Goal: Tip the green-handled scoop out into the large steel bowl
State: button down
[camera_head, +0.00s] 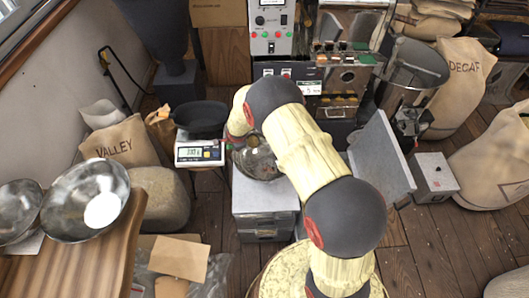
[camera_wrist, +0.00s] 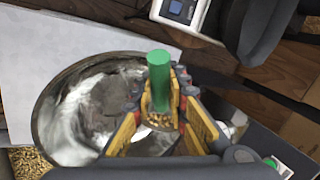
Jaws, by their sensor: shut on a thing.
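The scoop's green handle (camera_wrist: 159,82) stands between the two yellow fingers of my gripper (camera_wrist: 166,122) in the wrist view, and the gripper is shut on it. Brown beans (camera_wrist: 160,119) show between the fingers just below the handle; I cannot tell whether they lie in the scoop. A wide, shiny steel bowl (camera_wrist: 75,112) lies behind and below the gripper. In the head view a steel bowl (camera_head: 255,168) stands on a grey cabinet, partly hidden by my arm. The scoop and fingertips are not clear there.
A digital scale (camera_head: 200,152) with a black pan (camera_head: 201,117) stands left of the cabinet (camera_head: 262,196). Two more steel bowls, one large (camera_head: 72,222) and one at the edge (camera_head: 14,207), rest on the wooden table (camera_head: 105,262). A grey panel (camera_head: 382,160) stands right of my arm.

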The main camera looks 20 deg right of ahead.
jog(key=shift+s+d+r+t+p, duration=0.2)
jog(key=shift+s+r+t+p, duration=0.15)
jog(key=shift+p, duration=0.25)
jog(key=shift+s+d+r+t+y+b, duration=0.2)
jog(key=shift+r+t+y+b, duration=0.15)
jog(key=shift+t+y, duration=0.25)
jog(key=shift+s+d+r+m+t+y+b, duration=0.15)
jog(key=shift+s+d+r+t+y+b, duration=0.3)
jog(key=shift+b, duration=0.6)
jog(key=shift+s+a+f+m+t+b, duration=0.1)
jog(key=shift+s+t+b, duration=0.1)
jog(key=shift+t+b, duration=0.7)
jog(key=shift+s+d+r+m+t+y+b, duration=0.15)
jog(key=shift+s+d+r+t+y+b, duration=0.15)
jog(key=shift+b, duration=0.95)
jog(key=shift+s+d+t, duration=0.2)
jog(key=shift+s+t, duration=0.2)
jog(key=shift+s, duration=0.2)
jog(key=shift+s+d+r, duration=0.1)
jog(key=shift+s+d, duration=0.05)
jog(key=shift+s, duration=0.1)
jog(key=shift+s+d+t, duration=0.1)
jog(key=shift+s+t, duration=0.15)
jog(key=shift+t, duration=0.15)
jog(key=shift+s+d+r+y, duration=0.1)
jog(key=shift+s+y, duration=0.05)
jog(key=shift+y, duration=0.2)
jog(key=shift+s+d+r+m+t+y+b, duration=0.1)
jog(key=shift+s+d+m+t+y+b, duration=0.2)
jog(key=shift+s+t+b, duration=0.35)
